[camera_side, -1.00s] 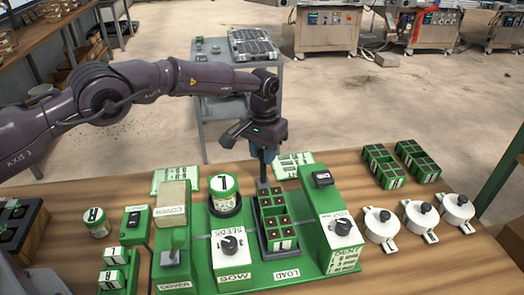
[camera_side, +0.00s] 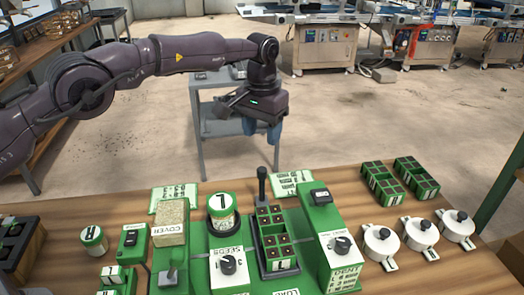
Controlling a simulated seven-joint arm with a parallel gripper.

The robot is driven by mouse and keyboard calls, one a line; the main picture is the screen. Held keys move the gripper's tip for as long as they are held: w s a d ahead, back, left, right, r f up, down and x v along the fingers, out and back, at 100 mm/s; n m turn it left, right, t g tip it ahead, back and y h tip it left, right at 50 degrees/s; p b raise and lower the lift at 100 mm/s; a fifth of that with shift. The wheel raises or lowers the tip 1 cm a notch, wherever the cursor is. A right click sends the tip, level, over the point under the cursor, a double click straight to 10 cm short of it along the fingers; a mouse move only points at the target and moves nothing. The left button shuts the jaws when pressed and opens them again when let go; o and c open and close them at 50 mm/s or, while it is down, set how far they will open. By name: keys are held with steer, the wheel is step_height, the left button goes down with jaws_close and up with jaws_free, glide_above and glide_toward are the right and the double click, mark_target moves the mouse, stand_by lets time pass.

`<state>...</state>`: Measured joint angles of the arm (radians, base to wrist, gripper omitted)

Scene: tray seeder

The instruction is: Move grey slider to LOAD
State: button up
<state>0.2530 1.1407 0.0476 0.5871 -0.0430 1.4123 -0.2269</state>
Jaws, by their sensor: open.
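The grey slider (camera_side: 261,251) is a dark carrier on the green machine. It bears a green cell tray (camera_side: 278,265) labelled 1, and its upright dark handle (camera_side: 262,186) stands at the far end. The slider sits in the lane whose near end has the LOAD label (camera_side: 287,293), cut by the picture's lower edge. My gripper (camera_side: 262,134) is open and empty, with blue fingers pointing down. It is above and apart from the handle.
A SEEDS box with a knob (camera_side: 228,264) and a seed jar (camera_side: 221,212) stand left of the slider. A white dial box (camera_side: 341,245) stands right. Three white lidded pots (camera_side: 420,234) and green trays (camera_side: 381,184) are farther right. A grey cart (camera_side: 215,122) stands behind the table.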

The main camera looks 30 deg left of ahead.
step_height(320, 180, up, 2)
steer(key=shift+r, duration=0.15)
steer(key=shift+w, duration=0.1)
stand_by(0.4)
steer(key=f, duration=0.3)
steer(key=shift+s+a+m, duration=0.15)
steer(key=shift+s+m, duration=0.15)
steer(key=shift+s, duration=0.1)
steer(key=s+a+r+t, duration=0.1)
steer(key=s+a+r, duration=0.4)
steer(key=s, duration=0.4)
steer(key=s+a+r, duration=0.4)
steer(key=s+r, duration=0.3)
steer(key=s, duration=0.2)
steer(key=s+a+r+t, duration=0.2)
steer(key=s, duration=0.7)
steer(key=s+a+r+t, duration=0.1)
steer(key=s+a+t, duration=0.1)
steer(key=s, duration=0.7)
steer(key=shift+s+a+r+t, duration=0.25)
steer(key=shift+s+r+t, duration=0.05)
steer(key=shift+r, duration=0.1)
